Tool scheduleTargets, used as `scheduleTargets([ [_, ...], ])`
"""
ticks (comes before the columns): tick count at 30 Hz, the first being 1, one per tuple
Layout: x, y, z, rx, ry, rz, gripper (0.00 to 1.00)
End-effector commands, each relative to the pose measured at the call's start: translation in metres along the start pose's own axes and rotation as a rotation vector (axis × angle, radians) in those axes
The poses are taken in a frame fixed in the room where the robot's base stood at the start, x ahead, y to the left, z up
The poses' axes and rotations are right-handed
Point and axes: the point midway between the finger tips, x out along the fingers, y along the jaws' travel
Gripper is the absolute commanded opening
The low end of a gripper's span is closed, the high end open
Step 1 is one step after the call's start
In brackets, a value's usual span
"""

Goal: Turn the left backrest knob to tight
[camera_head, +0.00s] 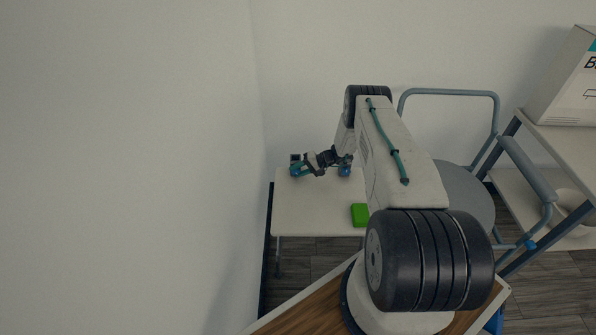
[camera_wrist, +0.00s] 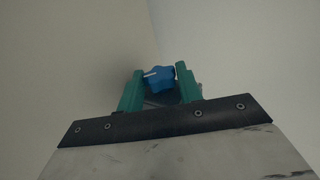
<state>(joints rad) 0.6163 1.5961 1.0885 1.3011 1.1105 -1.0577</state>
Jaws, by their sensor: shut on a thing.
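A blue star-shaped knob (camera_wrist: 159,79) sits between the two teal fingers of my gripper (camera_wrist: 160,74) in the wrist view. The fingers are shut on it from both sides. A white mark shows on the knob's face, near the left finger. In the head view my gripper (camera_head: 302,165) reaches left over the back of a white surface, at the left blue knob (camera_head: 296,173). The backrest itself is hard to make out there, and I cannot read any tight marking.
Another blue round part (camera_head: 345,171) shows to the right of my gripper. A green block (camera_head: 360,214) lies on the white surface (camera_head: 312,217). A wall stands close on the left. At right are a grey-blue tubular frame (camera_head: 450,93) and a shelf with a box (camera_head: 567,85).

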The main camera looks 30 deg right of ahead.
Motion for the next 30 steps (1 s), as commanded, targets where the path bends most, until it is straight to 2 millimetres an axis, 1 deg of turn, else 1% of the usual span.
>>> scheduleTargets([
  [7, 0.0, 0.0005, 0.0003, 0.001, -0.001, -0.032, 0.13],
  [17, 0.0001, 0.0007, 0.0005, 0.001, -0.002, -0.032, 0.13],
  [18, 0.0001, 0.0007, 0.0006, 0.002, -0.002, -0.032, 0.44],
  [19, 0.0001, 0.0007, 0.0006, 0.002, -0.002, -0.032, 0.52],
  [20, 0.0001, 0.0007, 0.0005, 0.001, -0.002, -0.032, 0.57],
  [30, -0.0014, -0.002, 0.0001, 0.001, -0.001, -0.031, 0.57],
])
